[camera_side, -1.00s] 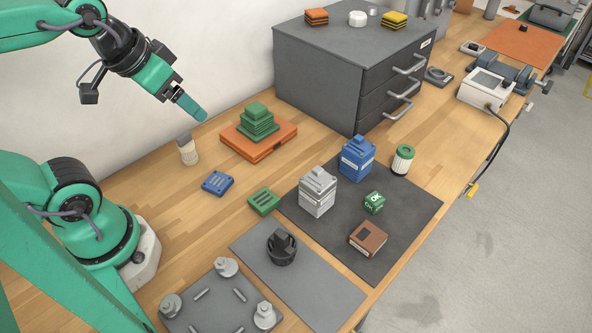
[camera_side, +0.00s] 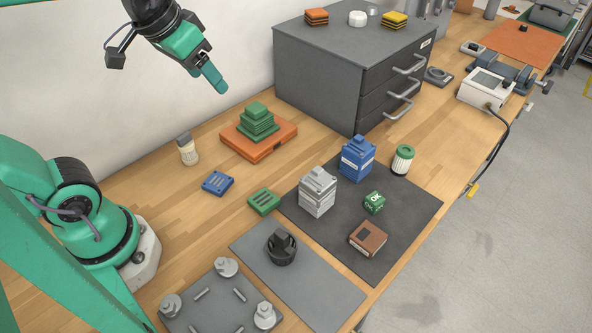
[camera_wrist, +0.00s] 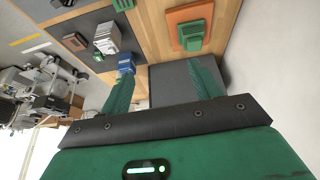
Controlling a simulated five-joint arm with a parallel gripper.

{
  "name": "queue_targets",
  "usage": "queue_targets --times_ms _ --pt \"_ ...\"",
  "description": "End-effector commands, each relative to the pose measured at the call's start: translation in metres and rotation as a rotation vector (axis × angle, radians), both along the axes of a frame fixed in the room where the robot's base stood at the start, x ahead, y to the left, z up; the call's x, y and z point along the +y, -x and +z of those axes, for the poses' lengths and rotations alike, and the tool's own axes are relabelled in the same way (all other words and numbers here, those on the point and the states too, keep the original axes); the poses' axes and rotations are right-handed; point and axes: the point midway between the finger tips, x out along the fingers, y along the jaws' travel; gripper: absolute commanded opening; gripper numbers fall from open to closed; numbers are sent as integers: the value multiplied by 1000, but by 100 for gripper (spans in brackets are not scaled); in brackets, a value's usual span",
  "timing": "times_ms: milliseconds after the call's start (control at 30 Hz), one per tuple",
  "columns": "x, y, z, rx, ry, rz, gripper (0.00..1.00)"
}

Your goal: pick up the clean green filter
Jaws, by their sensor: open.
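A filter with a green cap and pale pleated sides (camera_side: 403,159) stands upright at the right edge of the dark mat, beyond the blue block. A second filter, with a grey cap and yellowish pleats (camera_side: 188,149), stands on the wood at the left. My gripper (camera_side: 217,84) is high above the bench near the wall, left of the grey cabinet and far from the green-capped filter. In the wrist view my gripper (camera_wrist: 162,78) has its two green fingers spread wide, with nothing held between them.
A blue block (camera_side: 357,159), a silver block (camera_side: 317,192), a green OK cube (camera_side: 374,202) and a brown box (camera_side: 368,239) stand on the dark mat (camera_side: 410,226). The grey drawer cabinet (camera_side: 314,75) rises behind. An orange case (camera_side: 252,147) bears stacked green pieces.

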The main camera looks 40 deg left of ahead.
Motion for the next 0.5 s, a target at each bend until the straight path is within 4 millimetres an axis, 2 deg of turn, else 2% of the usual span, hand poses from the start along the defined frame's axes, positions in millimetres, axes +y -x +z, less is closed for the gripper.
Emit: queue_targets --times_ms 200,500 --pt "-14 -44 17 47 14 0 63" --pt "-38 -105 27 108 27 4 63"
